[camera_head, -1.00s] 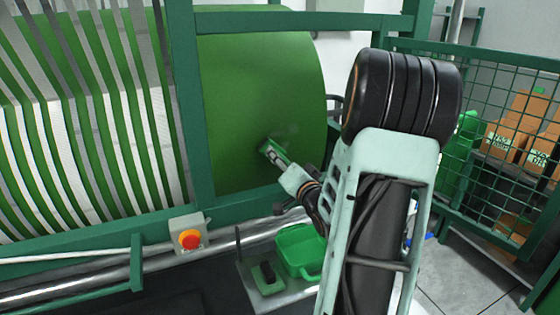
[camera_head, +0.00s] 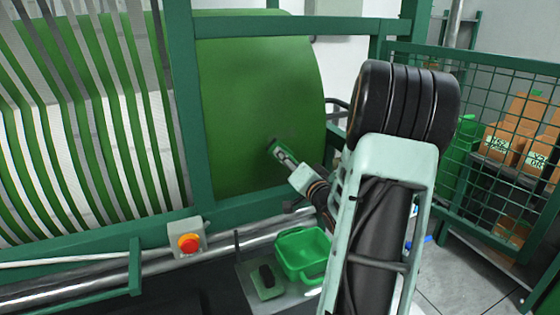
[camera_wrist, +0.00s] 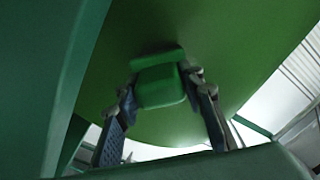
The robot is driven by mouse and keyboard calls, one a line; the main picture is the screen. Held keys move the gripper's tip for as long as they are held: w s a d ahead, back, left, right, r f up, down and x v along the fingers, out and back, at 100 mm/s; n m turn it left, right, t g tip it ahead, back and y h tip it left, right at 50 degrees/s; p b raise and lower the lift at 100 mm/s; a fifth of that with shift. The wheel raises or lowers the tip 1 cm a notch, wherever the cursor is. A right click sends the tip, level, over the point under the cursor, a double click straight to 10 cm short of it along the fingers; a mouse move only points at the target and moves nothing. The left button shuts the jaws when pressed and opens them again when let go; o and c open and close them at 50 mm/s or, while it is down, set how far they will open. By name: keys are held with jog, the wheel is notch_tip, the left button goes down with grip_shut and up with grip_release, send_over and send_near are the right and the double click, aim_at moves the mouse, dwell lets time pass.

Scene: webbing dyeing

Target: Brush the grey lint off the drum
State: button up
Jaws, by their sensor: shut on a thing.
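The green drum (camera_head: 262,90) stands behind a green frame, its broad curved face toward me. My gripper (camera_head: 284,157) is at the lower right of that face, in front of it. In the wrist view, my gripper (camera_wrist: 165,105) is shut on a green brush (camera_wrist: 160,86), with one finger on each side. The brush's far end is at the drum surface (camera_wrist: 225,50); I cannot tell whether it presses on it. I cannot make out any grey lint clearly on the visible drum face; the area behind my gripper is hidden.
A green bin (camera_head: 302,254) and a green block with a black handle (camera_head: 267,281) sit on a grey shelf below the drum. A red stop button (camera_head: 189,243) is on the frame. Green frame posts (camera_head: 193,110) border the drum; a mesh fence (camera_head: 500,120) stands right.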

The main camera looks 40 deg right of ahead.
aim_at(272, 150)
jog(key=shift+s+d+r+p, duration=0.7)
jog(key=shift+d+r+p, duration=0.5)
jog(key=shift+d, duration=2.45)
jog(key=shift+w+a+f+b, duration=0.1)
jog(key=shift+w+a+b, duration=0.35)
jog(key=shift+a, duration=1.25)
jog(key=shift+w+a+f+b, duration=0.1)
jog(key=shift+w+a+b, duration=0.3)
jog(key=shift+a, duration=1.3)
jog(key=shift+w+a+b, duration=0.35)
jog(key=shift+a+b, duration=0.15)
jog(key=shift+a, duration=1.2)
jog(key=s+d+r+p, duration=0.2)
jog(key=d+p, duration=0.1)
jog(key=d, duration=0.7)
jog(key=shift+s, duration=0.2)
jog(key=shift+d, duration=0.1)
jog(key=v, duration=0.6)
jog(key=shift+s, duration=0.1)
